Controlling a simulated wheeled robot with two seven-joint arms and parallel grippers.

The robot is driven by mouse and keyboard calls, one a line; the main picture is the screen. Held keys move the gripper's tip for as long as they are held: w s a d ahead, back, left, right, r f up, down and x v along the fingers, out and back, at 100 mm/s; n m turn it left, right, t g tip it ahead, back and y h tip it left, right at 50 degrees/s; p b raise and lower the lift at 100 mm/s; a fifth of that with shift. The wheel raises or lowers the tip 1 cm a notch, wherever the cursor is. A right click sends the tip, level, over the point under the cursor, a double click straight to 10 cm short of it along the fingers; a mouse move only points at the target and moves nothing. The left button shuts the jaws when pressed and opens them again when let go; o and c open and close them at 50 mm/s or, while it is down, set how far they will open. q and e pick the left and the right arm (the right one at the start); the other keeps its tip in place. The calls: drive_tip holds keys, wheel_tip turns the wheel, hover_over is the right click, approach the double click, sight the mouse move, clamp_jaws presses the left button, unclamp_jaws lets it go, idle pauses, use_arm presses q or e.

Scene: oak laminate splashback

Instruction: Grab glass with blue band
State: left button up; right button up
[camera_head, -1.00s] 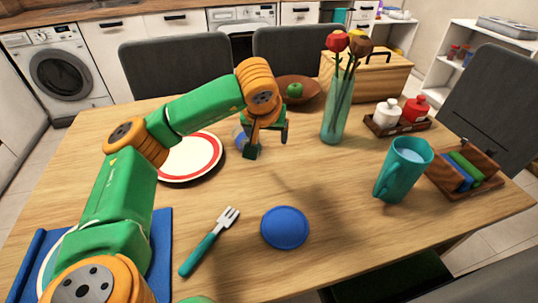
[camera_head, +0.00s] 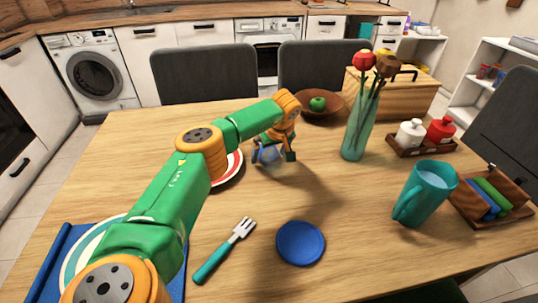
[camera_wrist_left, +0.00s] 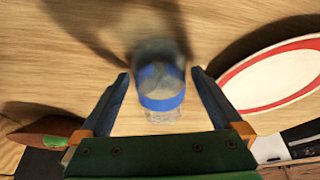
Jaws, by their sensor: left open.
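The glass with the blue band (camera_wrist_left: 162,88) stands on the table between the open fingers of my left gripper (camera_wrist_left: 160,85) in the left wrist view. Its clear body and bright blue band show there, with a gap between it and each finger. In the head view the glass (camera_head: 268,155) is partly covered by my left gripper (camera_head: 273,157), which is over it. I cannot tell how far the fingertips reach down along the glass. My right gripper is not in view.
A red-rimmed plate (camera_head: 232,168) lies beside the glass. A vase with flowers (camera_head: 357,130) stands to the right, and a wooden bowl with a green apple (camera_head: 317,104) behind. A teal pitcher (camera_head: 425,192), a blue saucer (camera_head: 300,243) and a fork (camera_head: 225,250) are nearer.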

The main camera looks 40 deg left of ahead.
use_arm(q)
drive_tip(key=shift+r, duration=0.1)
drive_tip(key=c, duration=1.5)
